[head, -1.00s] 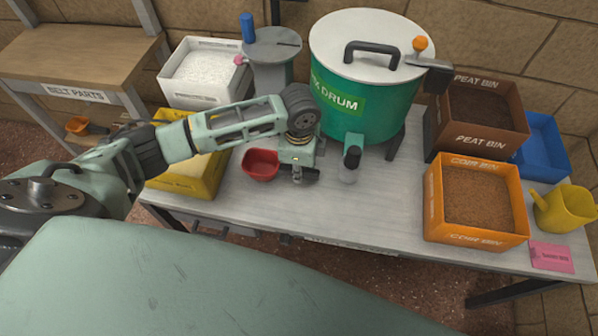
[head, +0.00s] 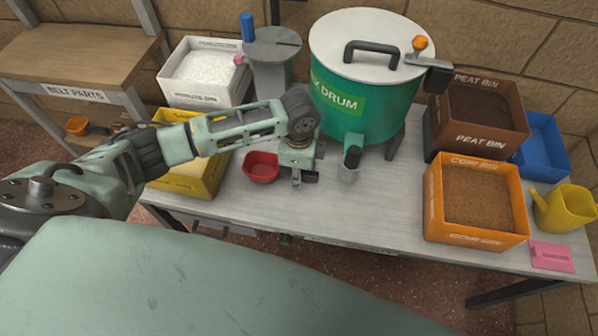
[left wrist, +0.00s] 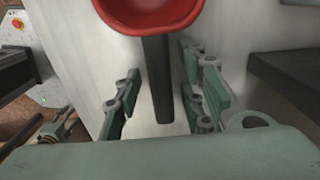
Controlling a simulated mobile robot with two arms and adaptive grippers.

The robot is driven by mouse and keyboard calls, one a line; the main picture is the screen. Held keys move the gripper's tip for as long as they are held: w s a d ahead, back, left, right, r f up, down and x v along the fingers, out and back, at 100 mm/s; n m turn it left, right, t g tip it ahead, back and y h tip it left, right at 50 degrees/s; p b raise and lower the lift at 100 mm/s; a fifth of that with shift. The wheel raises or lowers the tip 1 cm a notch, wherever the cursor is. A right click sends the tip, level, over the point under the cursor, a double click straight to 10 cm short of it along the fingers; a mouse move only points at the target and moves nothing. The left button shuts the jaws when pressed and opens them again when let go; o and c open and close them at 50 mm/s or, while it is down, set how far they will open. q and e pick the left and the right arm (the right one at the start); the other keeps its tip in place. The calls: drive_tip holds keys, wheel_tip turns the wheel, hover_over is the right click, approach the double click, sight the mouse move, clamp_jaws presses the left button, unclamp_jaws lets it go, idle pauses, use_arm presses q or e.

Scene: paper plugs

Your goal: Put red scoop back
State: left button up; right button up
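The red scoop (head: 261,168) sits on the grey-white table in the head view, left of my left gripper (head: 298,176). In the left wrist view the scoop's red bowl (left wrist: 150,12) is at the top, and its dark handle (left wrist: 158,80) runs down between the fingers. My left gripper (left wrist: 160,96) is open there, with one finger on each side of the handle and visible gaps. The head view hides most of the handle behind the gripper.
The yellow bin (head: 192,180) and white perlite bin (head: 206,48) are left of the scoop. The orange coir bin (head: 475,238) is right. The table's middle right is clear.

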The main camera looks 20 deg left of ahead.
use_arm(q)
wheel_tip(320, 180, up, 12)
drive_tip(key=shift+p, duration=0.35)
idle(0.4)
drive_tip(key=shift+s, duration=0.1)
